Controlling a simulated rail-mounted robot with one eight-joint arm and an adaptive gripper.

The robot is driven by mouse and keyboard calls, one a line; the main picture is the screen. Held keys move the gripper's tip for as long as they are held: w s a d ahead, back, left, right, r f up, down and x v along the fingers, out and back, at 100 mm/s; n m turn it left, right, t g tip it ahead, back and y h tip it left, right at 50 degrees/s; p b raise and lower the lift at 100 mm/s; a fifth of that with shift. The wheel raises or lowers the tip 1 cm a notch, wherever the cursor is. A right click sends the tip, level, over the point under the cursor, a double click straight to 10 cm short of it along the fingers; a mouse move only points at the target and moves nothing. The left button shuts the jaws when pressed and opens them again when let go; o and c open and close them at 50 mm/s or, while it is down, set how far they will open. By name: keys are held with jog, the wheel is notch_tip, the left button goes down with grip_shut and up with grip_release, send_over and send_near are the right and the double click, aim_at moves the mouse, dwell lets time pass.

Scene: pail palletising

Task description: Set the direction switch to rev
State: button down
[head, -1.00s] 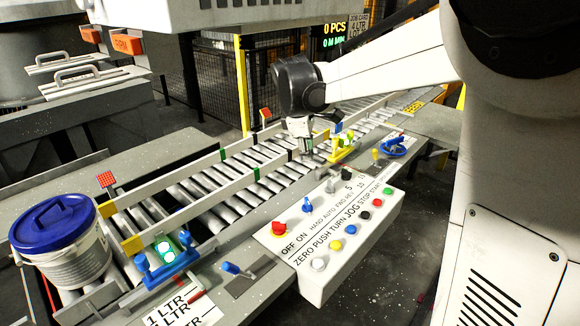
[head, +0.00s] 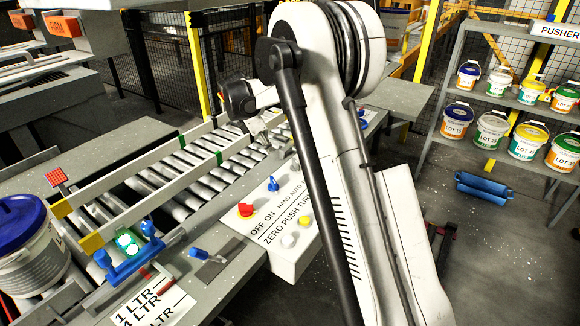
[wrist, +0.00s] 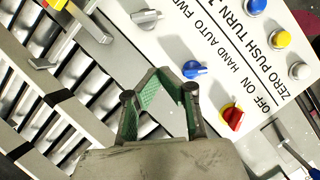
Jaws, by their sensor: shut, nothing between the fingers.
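The direction switch (wrist: 147,16) is a grey knob by the FWD lettering at the top of the wrist view; the REV lettering is out of that frame. In the head view my arm hides it. My gripper (wrist: 160,74) is shut and empty, its tips over the panel's edge by the conveyor, below the grey knob and left of the blue HAND/AUTO knob (wrist: 193,69). The red OFF/ON knob (wrist: 232,117) is further to the lower right. The white control panel (head: 262,238) is partly covered by my arm in the head view.
Blue, yellow and white push buttons (wrist: 282,39) line the panel's other side. The roller conveyor (head: 165,190) runs beside the panel. A blue-lidded pail (head: 30,255) stands at the left. Shelves with pails (head: 505,105) stand at the right.

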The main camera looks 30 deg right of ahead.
aim_at(284, 175)
dwell(0.3)
jog(key=x, duration=1)
jog(key=shift+f+b, duration=0.1)
jog(key=shift+b, duration=0.3)
jog(key=shift+s+d, duration=0.1)
jog(key=shift+d, duration=0.9)
jog(key=shift+s+d, duration=0.15)
jog(key=shift+d, duration=0.85)
jog(key=shift+a+n, duration=0.2)
jog(key=shift+n, duration=0.1)
